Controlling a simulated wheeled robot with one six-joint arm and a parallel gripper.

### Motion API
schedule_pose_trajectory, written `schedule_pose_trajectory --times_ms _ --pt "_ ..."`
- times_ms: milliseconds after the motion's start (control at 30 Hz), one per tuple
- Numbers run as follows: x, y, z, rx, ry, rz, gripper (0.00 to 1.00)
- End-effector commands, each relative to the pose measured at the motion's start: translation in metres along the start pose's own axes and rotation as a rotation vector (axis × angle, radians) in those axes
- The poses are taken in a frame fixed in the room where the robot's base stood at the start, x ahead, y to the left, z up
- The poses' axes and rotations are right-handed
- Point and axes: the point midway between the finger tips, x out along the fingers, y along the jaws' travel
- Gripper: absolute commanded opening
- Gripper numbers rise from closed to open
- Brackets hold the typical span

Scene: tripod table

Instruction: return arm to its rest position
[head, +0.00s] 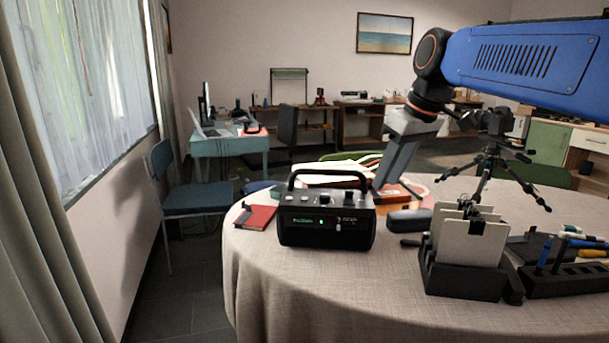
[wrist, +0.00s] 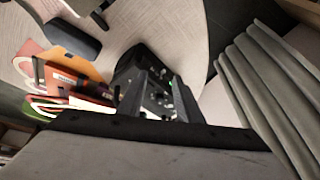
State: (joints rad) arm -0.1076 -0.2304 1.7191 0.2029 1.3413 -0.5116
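My blue arm (head: 530,55) reaches in from the right edge in the head view. It is raised above the round table (head: 290,285), with its wrist bent downward. My gripper (head: 383,186) points down just right of the black radio (head: 325,228). In the wrist view the two fingers of my gripper (wrist: 158,88) stand apart, with the black radio (wrist: 135,65) visible beyond and between them. Nothing shows held between the fingers. The fingertips overlap the books in the head view, so their exact height is unclear.
A red notebook (head: 257,217) lies left of the radio. A dark case (head: 409,220), a black holder with pale cards (head: 465,285), a small tripod with camera (head: 490,165) and a pen rack (head: 570,280) stand to the right. A blue chair (head: 195,200) stands left of the table.

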Motion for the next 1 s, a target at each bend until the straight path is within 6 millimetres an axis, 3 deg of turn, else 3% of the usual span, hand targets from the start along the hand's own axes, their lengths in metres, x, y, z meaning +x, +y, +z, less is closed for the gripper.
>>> schedule_pose_trajectory --times_ms 33,367,700,800,1000 --pt "0.003 -0.003 0.021 0.032 -0.001 0.015 0.32" --pt "0.044 -0.018 0.144 0.251 0.008 0.117 0.32" --pt "0.107 -0.039 0.271 0.452 0.031 0.212 0.32" --pt "0.125 -0.045 0.299 0.496 0.039 0.232 0.32" --pt "0.145 -0.05 0.33 0.543 0.05 0.256 0.32"
